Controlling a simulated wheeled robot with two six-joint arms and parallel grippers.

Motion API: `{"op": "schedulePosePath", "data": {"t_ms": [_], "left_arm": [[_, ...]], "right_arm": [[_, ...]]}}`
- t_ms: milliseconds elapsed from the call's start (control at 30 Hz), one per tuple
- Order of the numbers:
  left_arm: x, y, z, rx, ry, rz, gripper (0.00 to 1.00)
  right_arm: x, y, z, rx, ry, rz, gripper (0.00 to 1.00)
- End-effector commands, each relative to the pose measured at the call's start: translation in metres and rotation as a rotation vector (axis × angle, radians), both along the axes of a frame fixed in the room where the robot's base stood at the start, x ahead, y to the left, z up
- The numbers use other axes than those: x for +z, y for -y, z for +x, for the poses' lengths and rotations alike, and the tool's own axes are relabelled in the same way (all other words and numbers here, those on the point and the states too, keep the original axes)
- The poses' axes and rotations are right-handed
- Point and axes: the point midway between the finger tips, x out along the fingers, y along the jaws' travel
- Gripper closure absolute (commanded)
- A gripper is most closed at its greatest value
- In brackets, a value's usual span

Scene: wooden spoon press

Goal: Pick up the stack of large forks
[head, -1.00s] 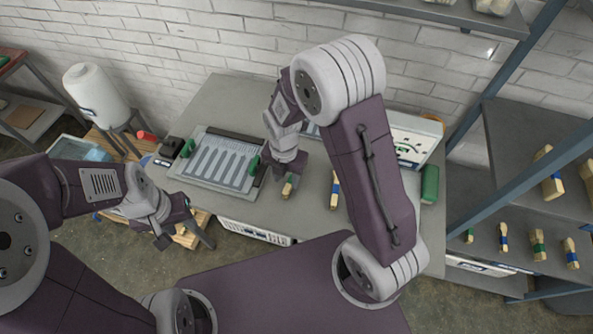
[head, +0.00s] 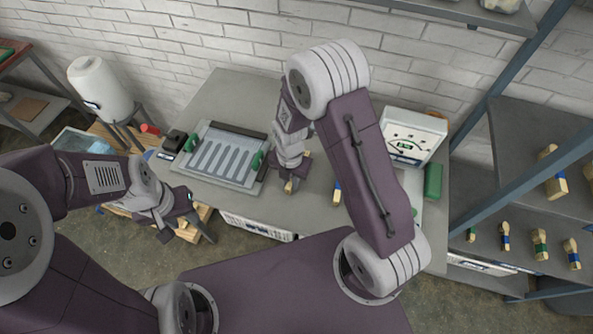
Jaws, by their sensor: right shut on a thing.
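My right gripper (head: 292,180) is down at the table, just right of the press tray. It is shut on a small wooden stack (head: 290,187), whose near end shows below the fingers. A green band showed on this stack earlier; the gripper now hides most of it. A second wooden stack with a blue band (head: 337,195) lies to the right, partly hidden by my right arm. I cannot tell fork from spoon shapes at this size. My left gripper (head: 188,234) is open and empty, in front of the table's left front edge.
The press tray (head: 200,178) with a row of slots and green handles sits on the grey table (head: 225,97). A white box (head: 412,130) and green block (head: 433,181) stand right. A shelf (head: 515,238) holds several banded stacks. A white drum (head: 98,88) stands left.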

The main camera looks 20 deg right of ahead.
Motion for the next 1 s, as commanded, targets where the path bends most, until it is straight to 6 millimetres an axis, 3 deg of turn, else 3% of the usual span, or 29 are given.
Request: {"op": "schedulePosePath", "data": {"t_ms": [167,367,800,1000], "left_arm": [[0.001,0.0,0.0,0.0,0.0,0.0,0.62],[0.003,0.0,0.0,0.0,0.0,0.0,0.62],[0.004,0.0,0.0,0.0,0.0,0.0,0.62],[0.006,0.0,0.0,0.0,0.0,0.0,0.62]], "right_arm": [[0.008,0.0,0.0,0.0,0.001,0.001,1.0],[0.042,0.0,0.002,0.0,0.005,0.001,1.0],[0.099,0.001,-0.096,0.003,0.003,0.001,1.0],[0.109,0.001,-0.115,0.001,0.0,0.0,1.0]]}}
